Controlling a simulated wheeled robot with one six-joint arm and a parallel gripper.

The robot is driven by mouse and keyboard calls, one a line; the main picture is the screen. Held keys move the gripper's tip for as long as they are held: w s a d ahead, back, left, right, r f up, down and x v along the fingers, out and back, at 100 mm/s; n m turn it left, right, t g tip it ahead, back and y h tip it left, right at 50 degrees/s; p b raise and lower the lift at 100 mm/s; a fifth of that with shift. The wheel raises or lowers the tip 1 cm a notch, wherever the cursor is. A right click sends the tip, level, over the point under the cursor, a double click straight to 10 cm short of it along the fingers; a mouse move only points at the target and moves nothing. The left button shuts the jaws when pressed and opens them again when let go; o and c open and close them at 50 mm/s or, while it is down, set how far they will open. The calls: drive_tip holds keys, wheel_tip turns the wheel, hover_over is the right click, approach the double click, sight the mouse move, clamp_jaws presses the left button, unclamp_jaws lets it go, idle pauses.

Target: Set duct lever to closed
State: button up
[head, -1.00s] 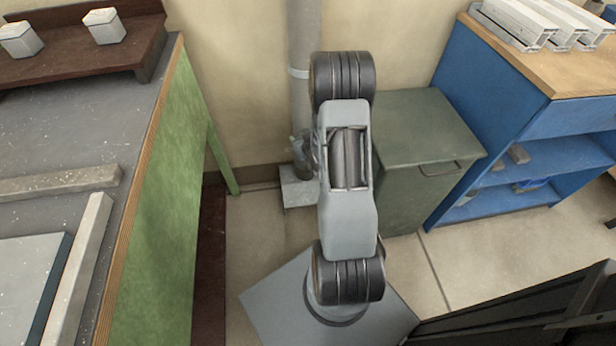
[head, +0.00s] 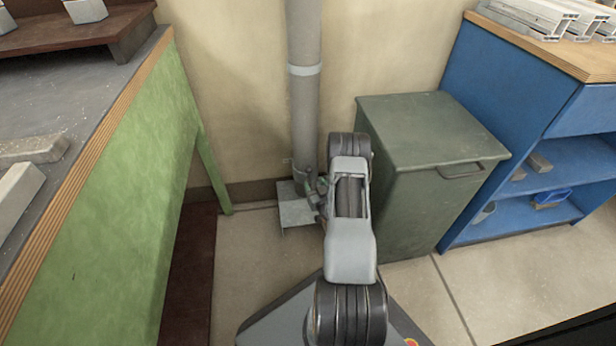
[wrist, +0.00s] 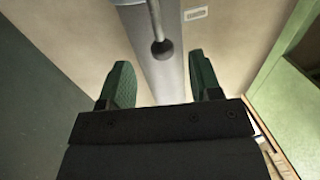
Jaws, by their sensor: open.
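The grey duct (head: 304,110) runs vertically down the wall in the head view, with a lighter band around it. In the wrist view the duct (wrist: 167,82) stands straight ahead. The duct lever (wrist: 161,46), a thin rod with a dark round knob, hangs from the top of that view. My gripper (wrist: 159,82) is open, with green fingers to the left and right. The knob appears between and beyond the fingertips, apart from both. In the head view my arm hides most of my gripper and the lever, so the lever's setting cannot be told there.
A green-sided workbench (head: 120,170) stands at the left. A dark green cabinet (head: 430,135) stands right of the duct, close to my arm. A blue shelf unit (head: 500,110) is farther right. A small pale label (wrist: 196,13) is on the wall. Bare floor shows between bench and cabinet.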

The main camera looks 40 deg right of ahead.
sight(309, 174)
drive_tip(key=shift+b+x, duration=1)
drive_tip(key=shift+x, duration=2.5)
drive_tip(key=shift+c, duration=0.2)
drive_tip(key=shift+a, duration=0.1)
clamp_jaws()
